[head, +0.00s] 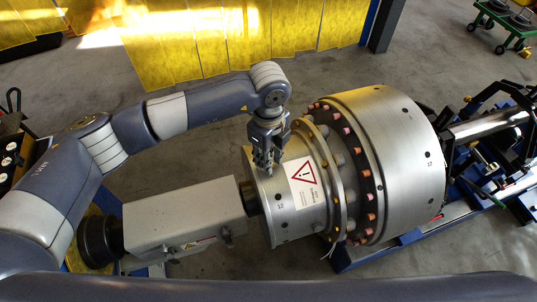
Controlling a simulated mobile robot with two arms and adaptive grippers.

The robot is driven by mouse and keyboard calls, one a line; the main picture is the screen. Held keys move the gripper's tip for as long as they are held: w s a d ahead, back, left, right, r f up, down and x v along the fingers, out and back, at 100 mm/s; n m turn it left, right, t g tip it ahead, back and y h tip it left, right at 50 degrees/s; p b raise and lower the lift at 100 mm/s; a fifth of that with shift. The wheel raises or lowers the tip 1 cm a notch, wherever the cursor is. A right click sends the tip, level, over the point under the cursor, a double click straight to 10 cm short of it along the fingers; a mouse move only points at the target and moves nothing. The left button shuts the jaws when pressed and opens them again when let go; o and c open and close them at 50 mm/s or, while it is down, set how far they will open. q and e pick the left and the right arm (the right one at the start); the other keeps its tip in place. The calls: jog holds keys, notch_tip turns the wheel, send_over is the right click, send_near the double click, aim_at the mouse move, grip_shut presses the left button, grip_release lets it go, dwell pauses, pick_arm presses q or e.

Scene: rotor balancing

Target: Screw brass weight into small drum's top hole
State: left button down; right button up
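The small drum (285,222) is a silver cylinder with a white label bearing a red warning triangle. It sits in the middle of the head view, joined to the larger silver drum. My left gripper (263,164) points down at the small drum's upper left part, its fingertips at or just above the surface. The fingers look close together, but I cannot tell whether they hold anything. I cannot make out the brass weight or the top hole; the gripper may cover them. My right gripper is not in view.
The large drum (402,150) and a dark flange with copper-coloured bolts adjoin the small drum on the right. A grey box-shaped housing (180,217) lies to the left. Yellow curtains (230,40) hang behind. A green cart (505,22) stands far right. Open floor lies behind the arm.

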pick_arm(q)
jog(key=n+p, duration=0.1)
jog(key=n, duration=0.3)
jog(key=shift+r, duration=0.1)
jog(key=shift+n, duration=0.9)
jog(key=shift+n+p, duration=0.55)
jog(key=shift+n, duration=0.25)
jog(key=n+p, duration=0.1)
jog(key=n, duration=0.1)
jog(key=shift+n, duration=0.4)
jog(key=n+p, duration=0.1)
jog(key=p, duration=0.3)
jog(key=n+p, duration=0.2)
jog(key=p, duration=0.2)
jog(key=n+p, duration=0.1)
jog(key=p, duration=0.3)
jog(key=shift+s+d+r, duration=0.1)
jog(key=shift+s+r, duration=0.05)
jog(key=shift+r, duration=0.1)
jog(key=shift+f+n, duration=0.3)
jog(key=shift+n, duration=0.6)
jog(key=shift+f, duration=0.5)
